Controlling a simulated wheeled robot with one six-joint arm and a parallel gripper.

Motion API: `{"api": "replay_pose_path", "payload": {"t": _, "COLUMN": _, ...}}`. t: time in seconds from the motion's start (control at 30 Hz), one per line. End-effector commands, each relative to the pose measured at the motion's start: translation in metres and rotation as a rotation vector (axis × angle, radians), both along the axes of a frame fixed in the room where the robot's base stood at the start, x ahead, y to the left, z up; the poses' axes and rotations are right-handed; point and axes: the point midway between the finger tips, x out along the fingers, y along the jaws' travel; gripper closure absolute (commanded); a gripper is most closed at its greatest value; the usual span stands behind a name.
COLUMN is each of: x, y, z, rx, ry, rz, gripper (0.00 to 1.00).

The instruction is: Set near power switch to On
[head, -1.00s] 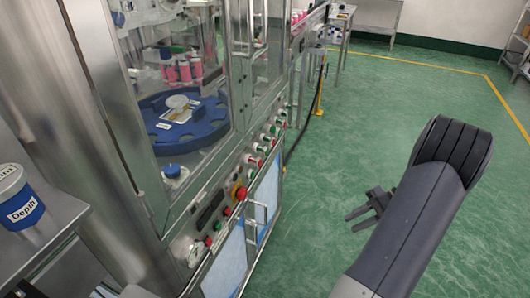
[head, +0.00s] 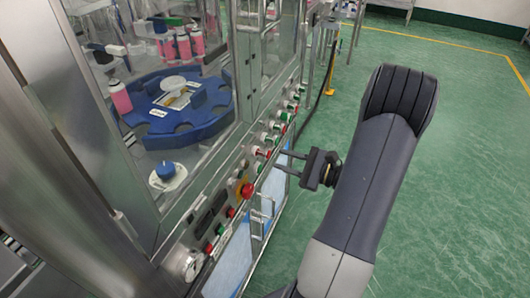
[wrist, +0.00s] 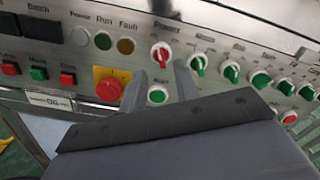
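The near power switch is a red knob (wrist: 161,55) on a white round base, under a label that seems to read "Power", in the wrist view. Its handle stands roughly upright in that picture; I cannot read its position marks. My gripper (wrist: 160,68) is open and empty, its two fingers pointing at the panel with the red knob just beyond and between their tips. I cannot tell whether they touch it. In the head view my gripper (head: 277,160) is close to the machine's control panel, fingers pointing left.
Green knobs (wrist: 198,65) sit to the right of the red one. A green button (wrist: 157,95) lies below it. A red emergency button on a yellow base (wrist: 108,89) is to the left. A door handle (head: 262,215) juts out below the panel. Green floor at right is clear.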

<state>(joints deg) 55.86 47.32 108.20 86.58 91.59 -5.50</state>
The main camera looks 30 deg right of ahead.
Motion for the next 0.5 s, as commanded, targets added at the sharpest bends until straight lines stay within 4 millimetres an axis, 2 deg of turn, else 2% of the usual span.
{"api": "replay_pose_path", "payload": {"t": 0.03, "x": 0.008, "y": 0.008, "z": 0.001, "rx": 0.001, "ry": 0.001, "rz": 0.006, "gripper": 0.7}}
{"api": "replay_pose_path", "payload": {"t": 0.23, "x": 0.032, "y": 0.027, "z": 0.001, "rx": 0.0, "ry": 0.001, "rz": 0.005, "gripper": 0.7}}
{"api": "replay_pose_path", "payload": {"t": 0.5, "x": 0.047, "y": 0.038, "z": 0.0, "rx": -0.001, "ry": 0.001, "rz": 0.002, "gripper": 0.7}}
